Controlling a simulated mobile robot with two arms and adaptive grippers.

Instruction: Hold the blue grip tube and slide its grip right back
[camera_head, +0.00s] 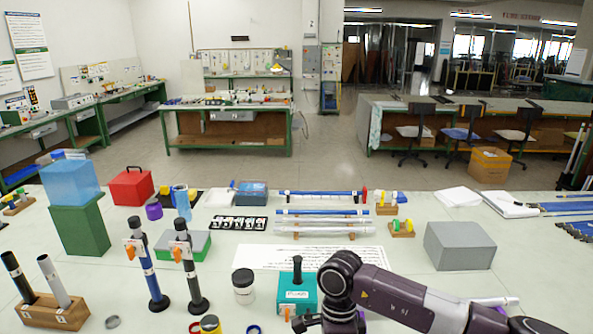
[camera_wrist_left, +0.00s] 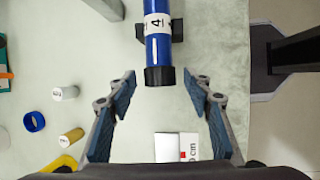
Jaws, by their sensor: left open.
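In the left wrist view, the blue tube (camera_wrist_left: 158,47) runs down from the top edge. It carries a white label with a 4, and its near end wears a black grip (camera_wrist_left: 160,77). A dark piece shows on both sides of the tube above this end; I cannot tell what it is. My left gripper (camera_wrist_left: 161,84) is open and empty, its fingers apart on either side of the black end and not touching it. The tube's far end is out of view.
A teal block (camera_head: 303,303), a blue ring (camera_wrist_left: 34,121), a white cylinder (camera_wrist_left: 65,93) and a brass cylinder (camera_wrist_left: 72,135) stand near. Upright tubes (camera_head: 150,280) on black feet and a wooden holder (camera_head: 50,313) stand left. A grey box (camera_head: 459,246) stands right.

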